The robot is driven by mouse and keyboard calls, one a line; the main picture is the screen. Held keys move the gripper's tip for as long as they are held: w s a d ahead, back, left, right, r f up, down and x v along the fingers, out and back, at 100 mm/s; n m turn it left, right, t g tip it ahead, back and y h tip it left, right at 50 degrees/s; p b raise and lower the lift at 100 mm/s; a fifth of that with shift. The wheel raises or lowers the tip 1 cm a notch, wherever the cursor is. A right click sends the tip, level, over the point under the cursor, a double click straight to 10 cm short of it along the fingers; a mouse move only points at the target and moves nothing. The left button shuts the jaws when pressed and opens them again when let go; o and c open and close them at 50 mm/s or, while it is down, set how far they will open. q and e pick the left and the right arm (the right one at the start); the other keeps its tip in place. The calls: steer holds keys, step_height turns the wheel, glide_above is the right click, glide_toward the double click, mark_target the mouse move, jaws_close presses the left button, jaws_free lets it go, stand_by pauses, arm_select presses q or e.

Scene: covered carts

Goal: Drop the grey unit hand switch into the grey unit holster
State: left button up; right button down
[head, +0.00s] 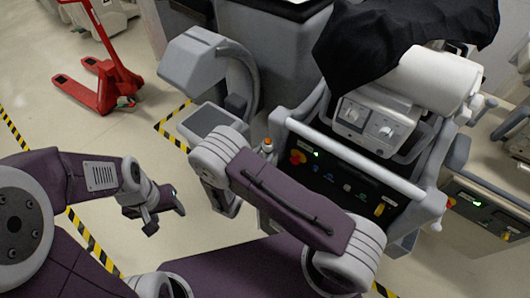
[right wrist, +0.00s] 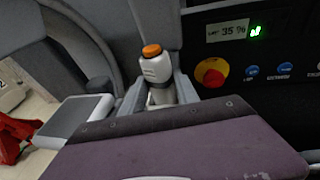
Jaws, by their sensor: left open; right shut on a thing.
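The hand switch (right wrist: 155,68) is a pale grip with an orange button on top. It stands nearly upright in the right wrist view, its lower end hidden behind my purple wrist housing. My right gripper (right wrist: 160,94) is shut on it, with a grey finger on each side. I cannot make out the holster clearly in either view. My left gripper (head: 166,220) is open and empty over the floor at left.
The grey unit (head: 345,150) has a white push handle and a black panel (head: 340,178) with a red knob, right beside the hand switch. A black cover drapes its top. A second panel stands at far right. A red pallet jack (head: 100,80) stands at back left.

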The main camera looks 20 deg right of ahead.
steer(key=c, duration=0.9)
jaws_free()
steer(key=shift+f, duration=0.1)
steer(key=shift+r, duration=0.25)
steer(key=shift+r+p, duration=0.6)
steer(key=shift+p, duration=0.15)
steer(key=b+v, duration=0.1)
steer(key=v, duration=1.1)
steer(key=shift+f, duration=0.25)
steer(key=shift+s, duration=0.1)
